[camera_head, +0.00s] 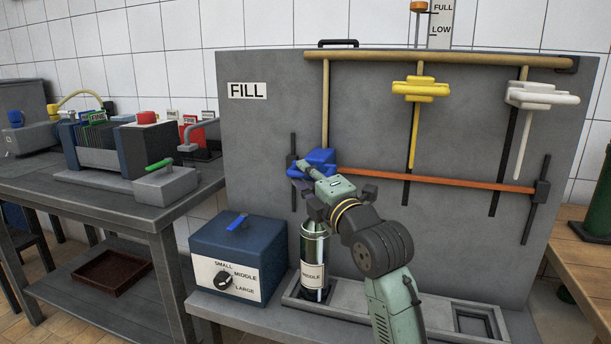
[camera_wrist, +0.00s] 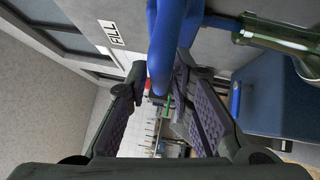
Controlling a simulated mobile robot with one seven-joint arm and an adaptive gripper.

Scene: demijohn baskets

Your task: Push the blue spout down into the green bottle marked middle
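The blue spout (camera_head: 318,157) is at the left post of the grey filling stand, above the green bottle (camera_head: 314,247). The bottle stands upright, with a label reading MIDDLE. My gripper (camera_head: 303,170) is at the spout, and its fingers are partly hidden in the head view. In the wrist view, a blue bar of the spout (camera_wrist: 165,45) runs between the fingertips of my gripper (camera_wrist: 160,80). The fingers are spread, with both pads showing. The bottle neck (camera_wrist: 250,30) is at the upper right there, close to the spout's blue lower part. I cannot tell whether they touch.
A blue box (camera_head: 238,262) with a SMALL, MIDDLE, LARGE dial stands left of the bottle. A yellow spout (camera_head: 420,88) and a white spout (camera_head: 541,95) hang to the right. An orange bar (camera_head: 440,181) crosses the stand. A side bench (camera_head: 150,215) is at the left.

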